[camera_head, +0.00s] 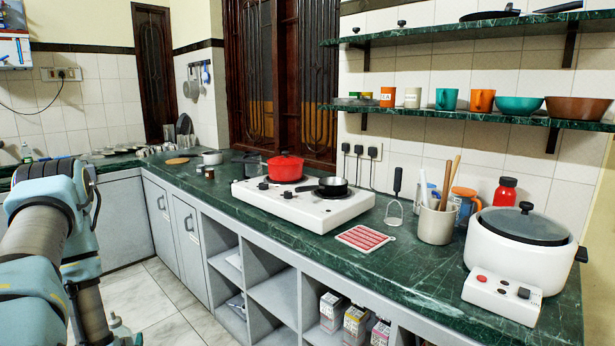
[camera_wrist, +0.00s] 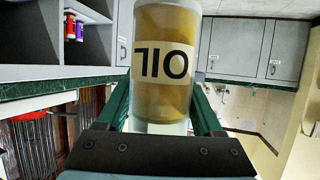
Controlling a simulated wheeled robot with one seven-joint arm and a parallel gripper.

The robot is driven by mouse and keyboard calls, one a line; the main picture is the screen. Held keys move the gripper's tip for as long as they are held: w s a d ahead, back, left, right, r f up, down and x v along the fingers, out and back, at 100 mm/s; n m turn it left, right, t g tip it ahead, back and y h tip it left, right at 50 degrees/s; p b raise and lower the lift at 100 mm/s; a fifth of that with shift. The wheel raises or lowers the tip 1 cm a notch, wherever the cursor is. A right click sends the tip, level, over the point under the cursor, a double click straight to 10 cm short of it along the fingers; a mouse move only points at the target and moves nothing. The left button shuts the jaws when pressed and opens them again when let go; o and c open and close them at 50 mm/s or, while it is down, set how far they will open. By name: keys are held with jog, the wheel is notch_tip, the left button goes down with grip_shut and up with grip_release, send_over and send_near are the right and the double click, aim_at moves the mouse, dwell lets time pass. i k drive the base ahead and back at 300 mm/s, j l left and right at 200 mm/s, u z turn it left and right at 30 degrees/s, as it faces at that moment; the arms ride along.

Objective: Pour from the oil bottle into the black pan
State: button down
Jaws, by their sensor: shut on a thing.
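The black pan (camera_head: 325,190) sits on the front burner of the white stove (camera_head: 302,205), its handle pointing left. The oil bottle (camera_wrist: 162,65) fills the middle of the wrist view, yellowish with a pale OIL label. My gripper (camera_wrist: 160,98) is shut on it, a dark green finger on each side. The label and the kitchen both show upside down in that view, so the bottle looks about upright. The bottle and gripper do not show in the head view, where my arm is at the left edge, well away from the pan.
A red pot (camera_head: 285,167) stands on the other burner. Right of the stove are a striped mat (camera_head: 365,238), a utensil holder (camera_head: 437,224) and a white cooker (camera_head: 520,245). Shelves with cups (camera_head: 446,98) hang above.

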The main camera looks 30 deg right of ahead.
aim_at(328, 186)
jog(key=i+z, duration=0.1)
jog(key=i, duration=0.35)
jog(key=i+j+z, duration=0.15)
jog(key=i, duration=0.3)
jog(key=i+j+z, duration=0.1)
jog(key=i, duration=0.35)
